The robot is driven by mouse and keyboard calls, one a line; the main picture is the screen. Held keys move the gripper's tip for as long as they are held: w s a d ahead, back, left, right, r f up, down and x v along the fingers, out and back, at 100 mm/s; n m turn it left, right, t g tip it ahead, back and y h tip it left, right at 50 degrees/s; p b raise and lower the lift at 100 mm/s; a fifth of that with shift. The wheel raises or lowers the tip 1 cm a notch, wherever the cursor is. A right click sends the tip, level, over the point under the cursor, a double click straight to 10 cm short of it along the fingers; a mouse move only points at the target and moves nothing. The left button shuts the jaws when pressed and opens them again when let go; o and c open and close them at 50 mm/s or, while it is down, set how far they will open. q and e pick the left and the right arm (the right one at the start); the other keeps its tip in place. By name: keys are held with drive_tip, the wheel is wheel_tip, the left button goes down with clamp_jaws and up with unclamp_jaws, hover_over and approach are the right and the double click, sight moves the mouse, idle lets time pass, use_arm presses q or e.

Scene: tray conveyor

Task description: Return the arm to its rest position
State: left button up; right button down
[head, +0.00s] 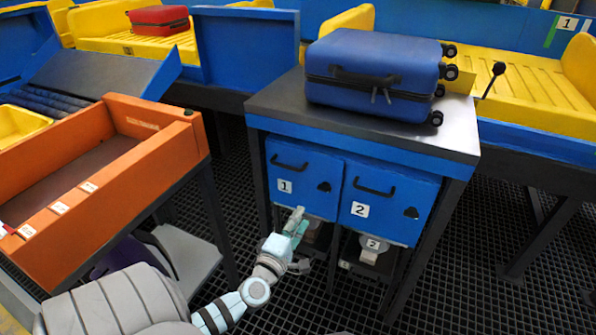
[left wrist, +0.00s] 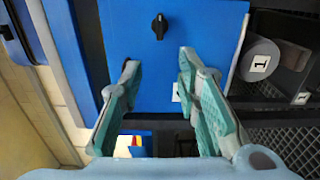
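My left arm reaches up from the bottom of the head view. Its gripper (head: 299,228) is in front of the lower part of the blue door numbered 1 (head: 300,172). In the left wrist view my left gripper (left wrist: 158,68) is open, its two teal-padded fingers apart with nothing held between them. Beyond the fingers is a blue door (left wrist: 150,65) with a black knob (left wrist: 159,26). I cannot tell whether a fingertip touches the door. My right gripper is in neither view.
Door 2 (head: 385,200) is beside door 1, both closed, under a metal counter (head: 285,100) bearing a blue suitcase (head: 372,75). An open shelf below holds a part tagged 2 (head: 372,248). An orange tray (head: 165,150) stands left. Yellow conveyors (head: 545,88) are behind.

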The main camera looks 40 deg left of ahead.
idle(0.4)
